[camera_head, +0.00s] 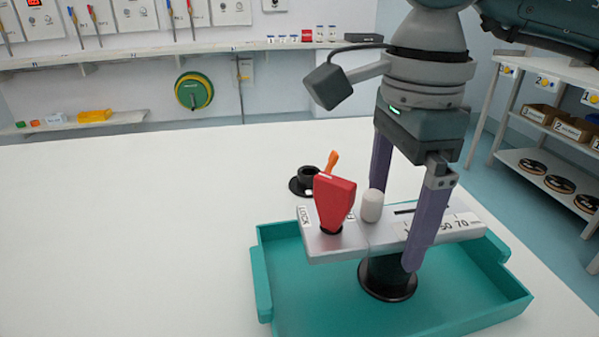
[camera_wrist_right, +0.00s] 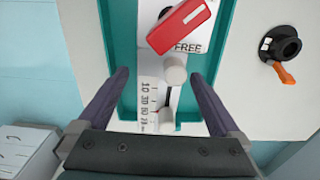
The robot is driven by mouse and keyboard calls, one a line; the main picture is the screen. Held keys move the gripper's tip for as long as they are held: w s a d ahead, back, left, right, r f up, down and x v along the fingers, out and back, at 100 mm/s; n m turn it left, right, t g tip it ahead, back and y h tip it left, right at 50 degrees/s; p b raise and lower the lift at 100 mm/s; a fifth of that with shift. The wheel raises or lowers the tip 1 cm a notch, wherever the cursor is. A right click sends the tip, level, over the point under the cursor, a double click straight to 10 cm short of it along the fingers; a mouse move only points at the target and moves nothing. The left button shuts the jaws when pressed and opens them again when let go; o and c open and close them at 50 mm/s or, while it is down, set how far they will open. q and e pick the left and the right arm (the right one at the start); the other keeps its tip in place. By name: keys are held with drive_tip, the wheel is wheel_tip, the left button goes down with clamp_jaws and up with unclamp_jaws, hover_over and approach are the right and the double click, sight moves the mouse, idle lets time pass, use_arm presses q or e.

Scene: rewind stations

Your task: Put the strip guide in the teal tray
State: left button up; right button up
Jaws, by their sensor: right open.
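The strip guide (camera_head: 375,238) is a pale metal bar with a red lever (camera_head: 334,200), a white knob (camera_head: 372,205) and a printed scale, on a black round pedestal. It stands upright inside the teal tray (camera_head: 262,285); its black foot appears to rest on the tray floor. My right gripper (camera_head: 396,228) is open, its purple fingers on either side of the bar. In the right wrist view the strip guide (camera_wrist_right: 175,75) lies between the open fingers, with gaps on both sides. The far fingertip is partly hidden in the head view. My left gripper is not in view.
A black round holder (camera_head: 308,181) with an orange handle (camera_head: 332,161) stands on the white table just behind the tray. The table's left side (camera_head: 130,240) is clear. A shelving rack (camera_head: 550,130) with boxes and reels stands at right; wall shelves run along the back.

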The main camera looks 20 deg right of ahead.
sight(392, 223)
wheel_tip(392, 223, up, 11)
drive_tip(key=shift+f+p, duration=0.15)
drive_tip(key=shift+p, duration=0.3)
